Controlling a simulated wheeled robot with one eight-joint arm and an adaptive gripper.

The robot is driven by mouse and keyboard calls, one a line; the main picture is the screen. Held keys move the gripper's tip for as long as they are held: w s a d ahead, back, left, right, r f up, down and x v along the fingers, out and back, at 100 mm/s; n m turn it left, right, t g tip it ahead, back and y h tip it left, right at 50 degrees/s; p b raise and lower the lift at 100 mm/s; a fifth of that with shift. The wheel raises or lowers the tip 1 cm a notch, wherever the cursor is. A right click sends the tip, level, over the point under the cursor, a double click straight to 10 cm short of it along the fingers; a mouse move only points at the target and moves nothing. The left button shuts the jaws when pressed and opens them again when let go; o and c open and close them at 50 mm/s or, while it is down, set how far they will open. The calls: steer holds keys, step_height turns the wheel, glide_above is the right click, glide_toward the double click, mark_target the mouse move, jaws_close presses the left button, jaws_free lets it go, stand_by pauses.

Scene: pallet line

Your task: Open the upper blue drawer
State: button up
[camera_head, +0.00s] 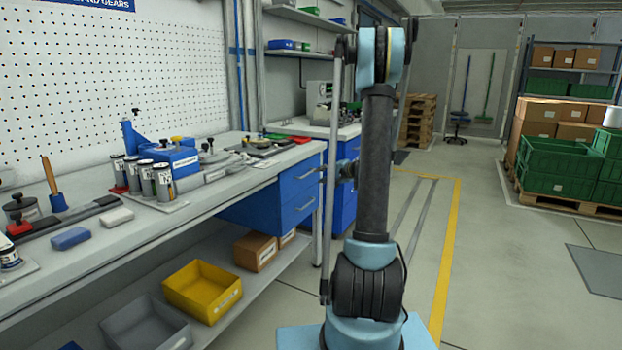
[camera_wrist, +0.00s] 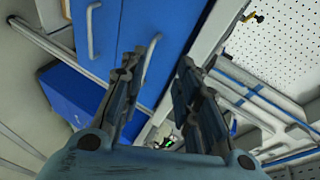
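The upper blue drawer (camera_head: 297,180) sits under the workbench top, its front flush with the unit, so it looks shut. In the wrist view the upper drawer front (camera_wrist: 165,25) carries a grey bar handle (camera_wrist: 150,58). The lower drawer (camera_wrist: 93,58) has its own handle (camera_wrist: 91,30), and it also looks shut. My gripper (camera_wrist: 161,62) is open, its two dark fingers apart. The upper handle shows between the fingertips, closer to the left finger; I cannot tell whether they touch. In the head view my gripper (camera_head: 346,172) is partly hidden by my arm.
The workbench top (camera_head: 215,190) holds several cans and tools. The shelf below has a yellow bin (camera_head: 203,288), a grey bin (camera_head: 146,326) and a cardboard box (camera_head: 255,251). Another blue cabinet (camera_head: 343,208) stands behind.

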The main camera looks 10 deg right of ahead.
steer(key=w+d+f+m+t, duration=0.2)
steer(key=w+d+f, duration=0.2)
steer(key=w+d, duration=0.15)
steer(key=x, duration=1.7)
steer(key=shift+w+a, duration=0.15)
steer(key=shift+w, duration=0.05)
steer(key=shift+r, duration=0.1)
